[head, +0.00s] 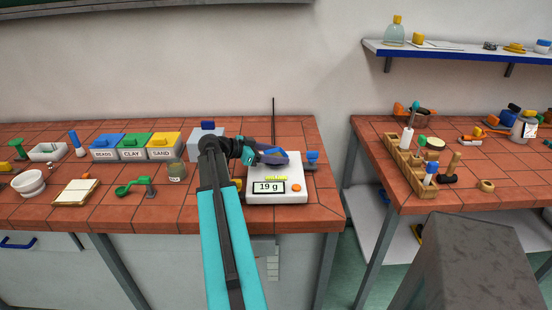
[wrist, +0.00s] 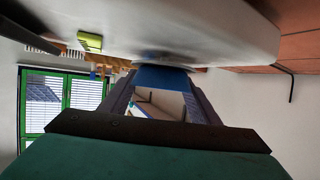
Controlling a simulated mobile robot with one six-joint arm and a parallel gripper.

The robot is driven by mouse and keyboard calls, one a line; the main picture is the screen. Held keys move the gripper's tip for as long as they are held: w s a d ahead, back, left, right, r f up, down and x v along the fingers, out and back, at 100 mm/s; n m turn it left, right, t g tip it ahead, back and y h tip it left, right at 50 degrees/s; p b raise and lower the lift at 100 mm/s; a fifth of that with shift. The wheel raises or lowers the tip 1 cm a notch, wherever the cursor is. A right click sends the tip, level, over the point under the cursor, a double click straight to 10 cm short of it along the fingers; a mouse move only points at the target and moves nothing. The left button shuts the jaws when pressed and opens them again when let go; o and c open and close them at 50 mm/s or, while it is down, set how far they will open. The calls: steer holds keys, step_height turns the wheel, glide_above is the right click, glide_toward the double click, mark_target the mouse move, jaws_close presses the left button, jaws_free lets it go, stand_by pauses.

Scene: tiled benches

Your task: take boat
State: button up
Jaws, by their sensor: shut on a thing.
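My gripper (head: 279,157) reaches over the white scale (head: 291,190) from the left. It is shut on a blue piece (wrist: 160,78), which I take to be the boat, seen between the fingertips in the wrist view. Its full shape is hidden by my fingers, and I cannot tell whether it touches the scale. The scale display reads 19 g. A yellow-green part (head: 276,177) shows at the scale top's front edge.
A small blue item (head: 312,156) stands right of the scale. BEADS, CLAY and SAND bins (head: 131,149) stand further left. A gap separates this bench from the right bench (head: 480,190).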

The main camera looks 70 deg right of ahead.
steer(key=shift+r, duration=0.2)
steer(key=shift+r+b, duration=0.8)
steer(key=shift+r, duration=0.75)
steer(key=w+a+r+b, duration=0.1)
steer(key=w+a+b, duration=0.2)
steer(key=a, duration=1.1)
steer(key=w, duration=0.3)
steer(key=shift+w+a+r, duration=0.2)
steer(key=shift+a+r, duration=0.05)
steer(key=shift+a, duration=0.1)
steer(key=shift+d, duration=0.1)
